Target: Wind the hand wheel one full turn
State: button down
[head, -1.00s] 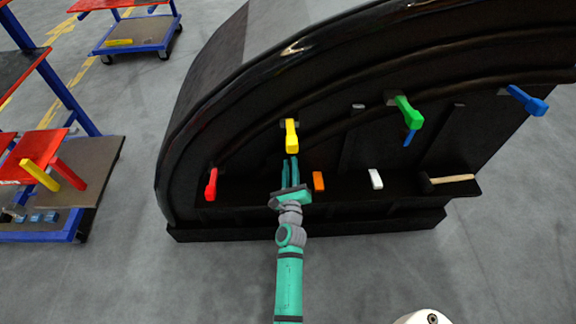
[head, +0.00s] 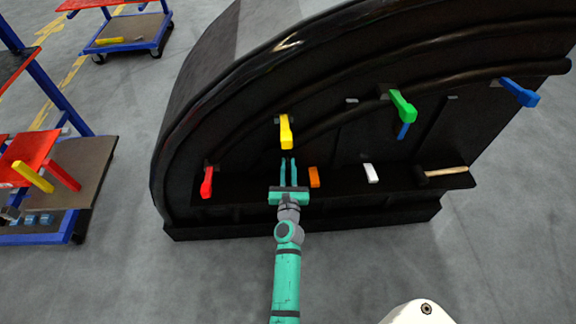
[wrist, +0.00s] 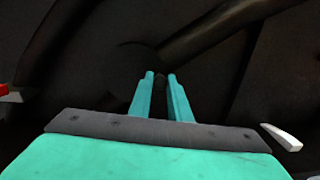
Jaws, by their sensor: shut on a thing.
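My gripper (head: 288,165), teal, is in front of the black nosecone (head: 225,150), just below the yellow handle (head: 286,132). In the wrist view its two fingers (wrist: 161,78) stand a little apart, shut on a small dark thing between their tips. A dark round shape (wrist: 130,68) behind the fingertips looks like the hand wheel. It is black on black, so its rim and handle cannot be made out clearly.
A red handle (head: 207,183) is left of my gripper. An orange block (head: 314,177), a white block (head: 371,173) and a hammer (head: 446,172) lie on the ledge to the right. Green (head: 402,106) and blue (head: 520,92) handles are higher up. Carts stand at the left.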

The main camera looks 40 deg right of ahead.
dwell(0.3)
jog(key=c, duration=1.7)
grip_release()
jog(key=shift+o, duration=0.2)
jog(key=shift+s+a, duration=0.1)
jog(key=shift+s+a, duration=0.3)
jog(key=shift+a, duration=0.05)
jog(key=v, duration=0.9)
jog(key=shift+s, duration=0.35)
jog(key=shift+a, duration=0.15)
